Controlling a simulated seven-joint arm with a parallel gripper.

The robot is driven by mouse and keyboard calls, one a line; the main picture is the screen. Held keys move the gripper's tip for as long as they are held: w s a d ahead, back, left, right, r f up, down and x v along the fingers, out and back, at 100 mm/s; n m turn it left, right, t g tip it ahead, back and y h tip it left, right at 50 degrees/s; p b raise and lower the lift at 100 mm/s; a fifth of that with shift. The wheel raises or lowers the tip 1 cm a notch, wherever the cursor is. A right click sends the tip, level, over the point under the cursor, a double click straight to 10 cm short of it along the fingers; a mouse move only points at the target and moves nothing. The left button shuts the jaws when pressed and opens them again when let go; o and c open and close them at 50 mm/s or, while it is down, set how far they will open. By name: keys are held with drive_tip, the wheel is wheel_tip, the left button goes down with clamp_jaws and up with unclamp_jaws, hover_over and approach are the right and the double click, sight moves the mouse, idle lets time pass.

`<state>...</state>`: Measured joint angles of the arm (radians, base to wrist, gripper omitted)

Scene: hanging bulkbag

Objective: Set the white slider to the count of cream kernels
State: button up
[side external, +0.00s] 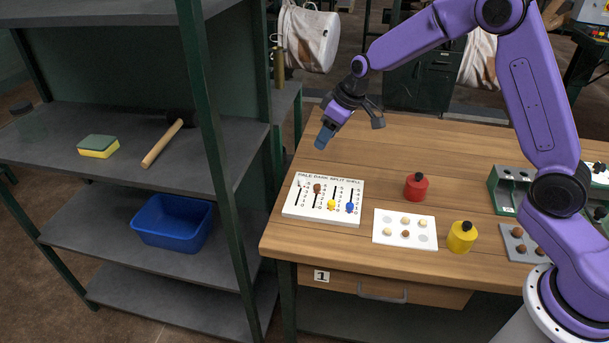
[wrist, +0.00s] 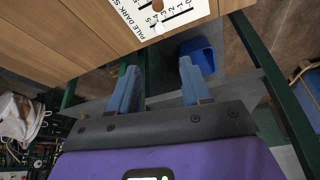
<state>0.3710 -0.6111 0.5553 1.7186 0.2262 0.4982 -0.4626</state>
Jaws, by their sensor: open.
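A white slider board (side external: 325,218), labelled PALE, DARK, SPLIT and SHELL, lies at the table's left end. Its white slider (side external: 301,183) is near the top of the PALE slot; its exact number is unclear. Brown (side external: 317,188), yellow (side external: 331,205) and blue (side external: 350,208) sliders sit in the other slots. A white card (side external: 405,243) right of the board holds several kernels: cream ones (side external: 405,221) and a brown one (side external: 406,234). My gripper (side external: 325,137) is open and empty, above and behind the board. In the wrist view the board (wrist: 190,10) is partly cropped beyond my fingers (wrist: 158,80).
Red (side external: 416,187) and yellow (side external: 461,237) containers with black knobs stand near the card. Green trays (side external: 507,190) are at the right. A shelf rack stands left of the table, with a sponge (side external: 98,146), a hammer (side external: 162,144) and a blue bin (side external: 173,223).

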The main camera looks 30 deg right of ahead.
sight(302, 179)
drive_tip(key=x, duration=1.6)
drive_tip(key=shift+a+f, duration=0.1)
drive_tip(key=shift+f, duration=0.15)
